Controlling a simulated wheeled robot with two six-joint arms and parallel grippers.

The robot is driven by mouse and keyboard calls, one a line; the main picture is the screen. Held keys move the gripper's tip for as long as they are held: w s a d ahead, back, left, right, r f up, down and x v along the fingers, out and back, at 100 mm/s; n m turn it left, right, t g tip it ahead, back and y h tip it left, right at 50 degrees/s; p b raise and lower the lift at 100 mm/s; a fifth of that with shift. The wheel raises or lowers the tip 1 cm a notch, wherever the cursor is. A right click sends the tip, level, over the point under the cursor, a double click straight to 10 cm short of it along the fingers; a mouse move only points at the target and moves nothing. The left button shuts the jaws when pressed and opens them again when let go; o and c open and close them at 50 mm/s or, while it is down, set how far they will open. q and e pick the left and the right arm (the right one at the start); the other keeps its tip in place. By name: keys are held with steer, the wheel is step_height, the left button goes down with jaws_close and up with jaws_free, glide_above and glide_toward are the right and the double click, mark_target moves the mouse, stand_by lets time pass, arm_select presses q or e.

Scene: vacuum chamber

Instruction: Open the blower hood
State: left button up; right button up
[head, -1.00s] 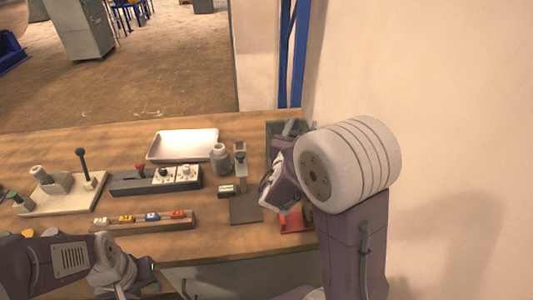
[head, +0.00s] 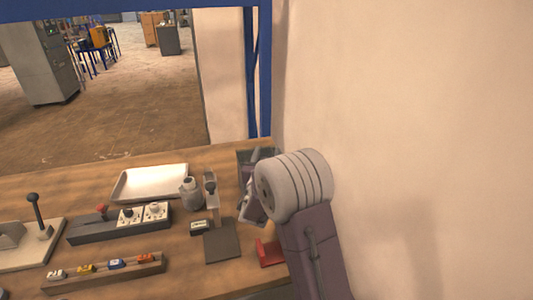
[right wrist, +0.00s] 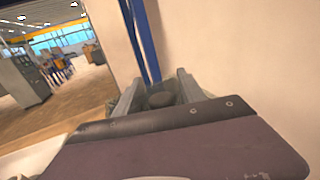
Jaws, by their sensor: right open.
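A dark grey-green box-like thing (head: 243,156) stands at the back right corner of the bench, largely hidden behind my right arm; I cannot tell for sure that it is the blower hood. My right gripper (right wrist: 160,86) is open, its two grey fingers apart in the right wrist view. A dark rounded thing (right wrist: 161,99) shows between the fingers, with no visible grip on it. In the head view my right wrist hangs over the right end of the bench, close to the box, and hides the fingertips. My left gripper is not in view.
The bench holds a white tray (head: 150,183), a grey bottle (head: 190,193), a dark plate stand (head: 222,243), a red bracket (head: 269,252), a knob panel (head: 120,223) and a rack of coloured pieces (head: 105,275). A wall (head: 420,120) closes the right side, near my right arm.

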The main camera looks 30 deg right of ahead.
jaws_close()
stand_by(1.4)
